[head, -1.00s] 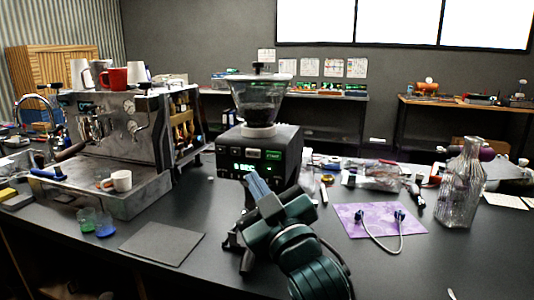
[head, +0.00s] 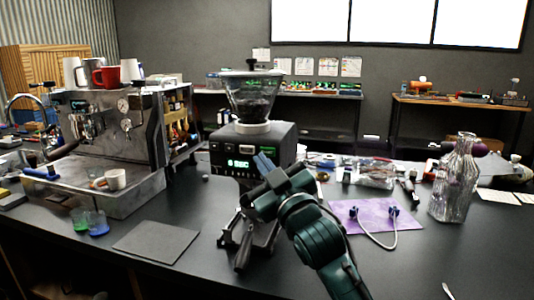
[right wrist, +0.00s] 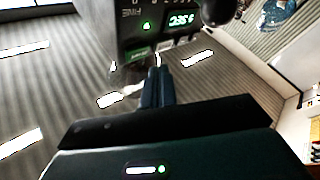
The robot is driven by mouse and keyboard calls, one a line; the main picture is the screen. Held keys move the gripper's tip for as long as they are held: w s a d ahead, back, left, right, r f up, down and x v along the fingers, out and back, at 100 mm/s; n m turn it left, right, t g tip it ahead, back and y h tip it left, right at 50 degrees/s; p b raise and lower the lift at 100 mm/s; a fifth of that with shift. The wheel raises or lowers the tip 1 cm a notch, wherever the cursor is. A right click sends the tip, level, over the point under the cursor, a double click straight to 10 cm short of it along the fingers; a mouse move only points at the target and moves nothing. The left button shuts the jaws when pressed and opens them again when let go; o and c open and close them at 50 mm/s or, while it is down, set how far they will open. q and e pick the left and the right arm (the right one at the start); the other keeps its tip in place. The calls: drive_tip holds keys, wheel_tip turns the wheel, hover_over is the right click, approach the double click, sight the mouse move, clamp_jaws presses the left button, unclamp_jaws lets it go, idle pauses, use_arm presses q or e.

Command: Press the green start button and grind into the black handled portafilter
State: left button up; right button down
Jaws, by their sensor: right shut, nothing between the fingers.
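The black grinder (head: 225,150) stands in the middle of the dark table with a clear hopper (head: 250,97) of dark beans on top. Its lit green display (head: 238,163) reads a number and "sec"; the display also shows in the right wrist view (right wrist: 180,21), beside a small green light (right wrist: 146,26). The black handled portafilter (head: 243,252) is below the grinder's front, handle toward me. My right gripper (head: 264,162) is shut and empty, its blue fingertips close to the grinder's front, right of the display. I cannot tell whether they touch it. My left gripper is not in view.
An espresso machine (head: 135,145) with cups on top stands at the left. A dark mat (head: 156,243) lies in front of it. A glass carafe (head: 457,185) and a purple sheet (head: 375,216) with a cable are at the right.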

sight(267, 152)
drive_tip(key=shift+w+d, duration=0.2)
drive_tip(key=shift+w, duration=0.45)
idle(1.1)
drive_tip(key=shift+w+r, duration=0.1)
drive_tip(key=shift+w, duration=0.05)
idle(0.4)
drive_tip(key=shift+w+d+p, duration=0.15)
drive_tip(key=shift+w+p, duration=0.1)
drive_tip(key=shift+p, duration=0.05)
